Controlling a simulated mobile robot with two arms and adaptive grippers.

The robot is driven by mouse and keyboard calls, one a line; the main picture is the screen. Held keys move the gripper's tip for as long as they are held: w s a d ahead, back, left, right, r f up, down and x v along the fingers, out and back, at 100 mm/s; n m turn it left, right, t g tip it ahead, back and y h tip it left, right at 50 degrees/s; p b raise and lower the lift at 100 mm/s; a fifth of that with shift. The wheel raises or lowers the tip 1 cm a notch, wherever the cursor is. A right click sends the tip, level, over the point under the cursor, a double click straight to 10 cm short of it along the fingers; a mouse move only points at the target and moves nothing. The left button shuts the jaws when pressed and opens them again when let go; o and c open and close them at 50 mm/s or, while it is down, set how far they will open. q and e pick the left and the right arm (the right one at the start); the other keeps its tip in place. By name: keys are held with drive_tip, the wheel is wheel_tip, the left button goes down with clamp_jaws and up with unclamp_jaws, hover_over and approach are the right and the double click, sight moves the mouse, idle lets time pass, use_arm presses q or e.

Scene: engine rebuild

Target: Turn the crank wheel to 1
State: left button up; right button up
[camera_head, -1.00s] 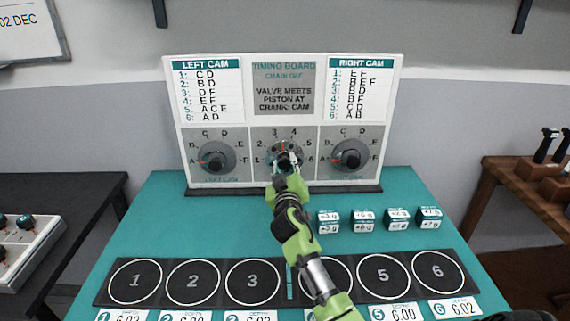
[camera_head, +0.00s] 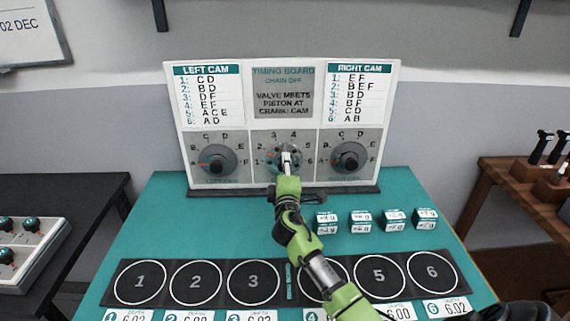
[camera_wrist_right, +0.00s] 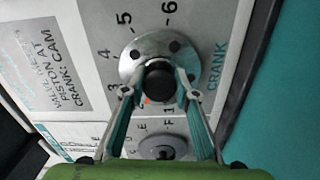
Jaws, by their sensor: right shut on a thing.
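The crank wheel (camera_head: 297,152) is the round grey dial in the middle of the timing board, with numbers around it. In the right wrist view it is a silver disc (camera_wrist_right: 133,63) with dark holes and a black knob. My right gripper (camera_head: 287,156) reaches it from the front. In the wrist view its two fingers (camera_wrist_right: 160,88) are closed around the black knob. A small red mark shows at the disc's lower left, near the 1 and 2 side; the fingers partly hide those numbers. My left gripper is not in view.
The left cam dial (camera_head: 216,160) and right cam dial (camera_head: 348,158) flank the crank wheel. Several small labelled blocks (camera_head: 361,222) stand on the teal table, right of my forearm. A black strip with numbered circles (camera_head: 196,282) lies in front.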

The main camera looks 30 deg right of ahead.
drive_tip(key=n+p, duration=0.2)
drive_tip(key=n, duration=0.2)
drive_tip(key=shift+n+p, duration=0.5)
drive_tip(key=shift+n, duration=1.1)
drive_tip(key=o, duration=1.1)
drive_tip(key=shift+s+a, duration=0.1)
drive_tip(key=v, duration=1.2)
